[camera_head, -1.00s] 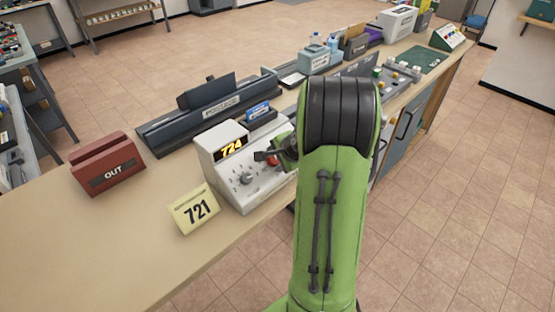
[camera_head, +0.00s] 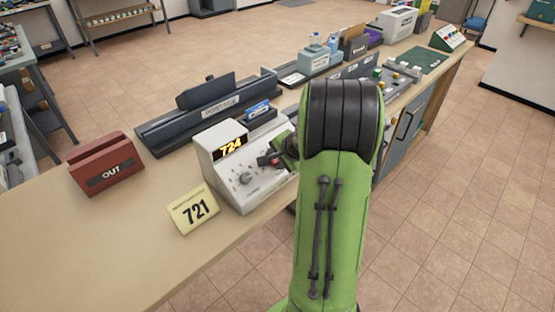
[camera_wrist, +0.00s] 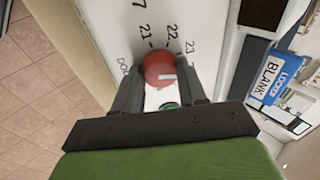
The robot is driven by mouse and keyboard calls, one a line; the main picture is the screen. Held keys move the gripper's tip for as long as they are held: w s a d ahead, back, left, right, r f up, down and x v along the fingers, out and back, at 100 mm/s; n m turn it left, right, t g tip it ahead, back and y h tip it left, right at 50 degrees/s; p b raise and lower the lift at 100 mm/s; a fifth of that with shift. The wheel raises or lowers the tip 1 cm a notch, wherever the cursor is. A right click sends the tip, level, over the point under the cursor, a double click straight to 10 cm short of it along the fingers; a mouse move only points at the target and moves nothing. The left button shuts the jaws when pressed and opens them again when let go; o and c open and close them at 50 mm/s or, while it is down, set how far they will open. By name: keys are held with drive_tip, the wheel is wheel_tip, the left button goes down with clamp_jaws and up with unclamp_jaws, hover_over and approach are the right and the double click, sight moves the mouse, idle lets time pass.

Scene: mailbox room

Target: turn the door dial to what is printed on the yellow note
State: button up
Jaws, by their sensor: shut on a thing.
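The yellow note (camera_head: 193,208) stands on the counter and reads 721. Right of it is a light grey console (camera_head: 222,171) whose lit display (camera_head: 230,147) reads 724. My gripper (camera_wrist: 162,82) is shut on the dial, with one dark finger on each side. In the head view my arm and gripper hide the console's right part.
A dark knob (camera_head: 245,178) sits left of the red dial on the console. A red OUT holder (camera_head: 106,165) stands at the left. A dark postage unit (camera_head: 205,110) and a blue card (camera_head: 258,109) are behind. The counter's left front is clear.

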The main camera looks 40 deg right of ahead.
drive_tip(key=n+b, duration=0.3)
drive_tip(key=n, duration=0.2)
drive_tip(key=shift+d+f+n, duration=0.1)
drive_tip(key=shift+f+n, duration=0.05)
drive_tip(key=shift+n, duration=0.15)
drive_tip(key=n+y+b, duration=0.1)
drive_tip(key=n+b, duration=0.2)
drive_tip(key=n, duration=0.2)
drive_tip(key=shift+n+t, duration=0.3)
drive_tip(key=n+b, duration=0.2)
drive_tip(key=n, duration=0.3)
drive_tip(key=shift+n+y, duration=0.3)
drive_tip(key=shift+y, duration=0.1)
drive_tip(key=n, duration=0.3)
drive_tip(key=n+b, duration=0.1)
drive_tip(key=n, duration=0.1)
drive_tip(key=shift+w+n+g+y, duration=0.1)
drive_tip(key=shift+n+g+y, duration=0.2)
drive_tip(key=shift+n+g, duration=0.1)
drive_tip(key=shift+r+b, duration=0.2)
drive_tip(key=shift+b, duration=0.1)
drive_tip(key=o, duration=0.8)
